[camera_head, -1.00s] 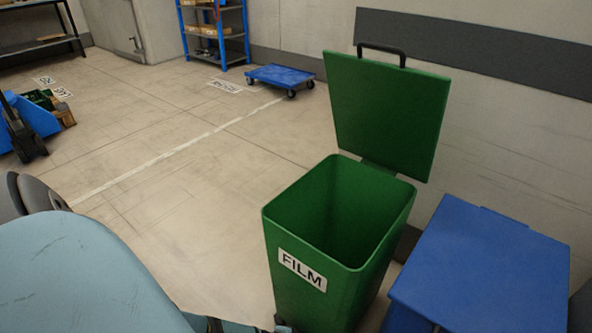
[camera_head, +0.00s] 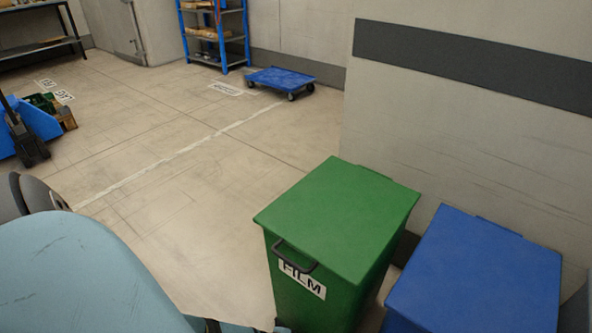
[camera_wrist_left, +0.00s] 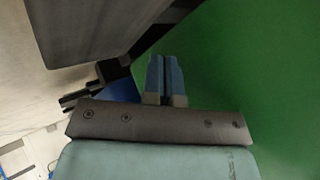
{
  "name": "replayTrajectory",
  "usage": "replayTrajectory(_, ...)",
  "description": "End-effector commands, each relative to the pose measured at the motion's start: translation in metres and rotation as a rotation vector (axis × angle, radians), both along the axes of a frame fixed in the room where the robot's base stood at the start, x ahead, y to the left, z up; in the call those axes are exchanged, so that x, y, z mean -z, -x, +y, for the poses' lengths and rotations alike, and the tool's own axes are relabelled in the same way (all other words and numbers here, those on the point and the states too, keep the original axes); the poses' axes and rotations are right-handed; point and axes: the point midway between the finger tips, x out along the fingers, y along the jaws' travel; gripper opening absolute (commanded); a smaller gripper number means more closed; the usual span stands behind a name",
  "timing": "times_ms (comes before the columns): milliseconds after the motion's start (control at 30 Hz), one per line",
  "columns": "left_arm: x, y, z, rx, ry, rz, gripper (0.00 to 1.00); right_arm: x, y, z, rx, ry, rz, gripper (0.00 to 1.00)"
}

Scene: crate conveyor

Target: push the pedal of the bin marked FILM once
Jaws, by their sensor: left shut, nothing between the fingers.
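The green bin marked FILM (camera_head: 330,215) stands right of centre in the head view, its lid down and its black handle (camera_head: 294,256) at the front over the label (camera_head: 302,279). Its green side (camera_wrist_left: 265,75) fills the right of the left wrist view. My left gripper (camera_wrist_left: 164,62) is shut and empty, its fingers close beside that green side; I cannot tell whether they touch it. Dark parts (camera_wrist_left: 88,94) show left of the fingers, and I cannot tell whether one is the pedal. The pedal is not clearly visible in the head view. My right gripper is out of view.
A blue bin (camera_head: 475,275) stands close to the right of the green one, with the wall behind both. Open floor (camera_head: 190,220) lies to the left. A blue dolly (camera_head: 281,77) and a blue shelf rack (camera_head: 214,35) stand far back.

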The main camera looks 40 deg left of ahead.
Motion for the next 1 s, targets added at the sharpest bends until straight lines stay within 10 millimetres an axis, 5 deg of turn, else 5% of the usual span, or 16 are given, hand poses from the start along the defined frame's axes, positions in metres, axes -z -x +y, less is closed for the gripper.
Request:
replayTrajectory(400,-0.045,-0.002,0.0,-0.001,0.0,-0.001,0.0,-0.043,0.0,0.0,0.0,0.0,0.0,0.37)
replayTrajectory(1000,-0.045,-0.002,0.0,0.0,0.0,-0.001,0.0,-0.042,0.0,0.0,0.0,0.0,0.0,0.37)
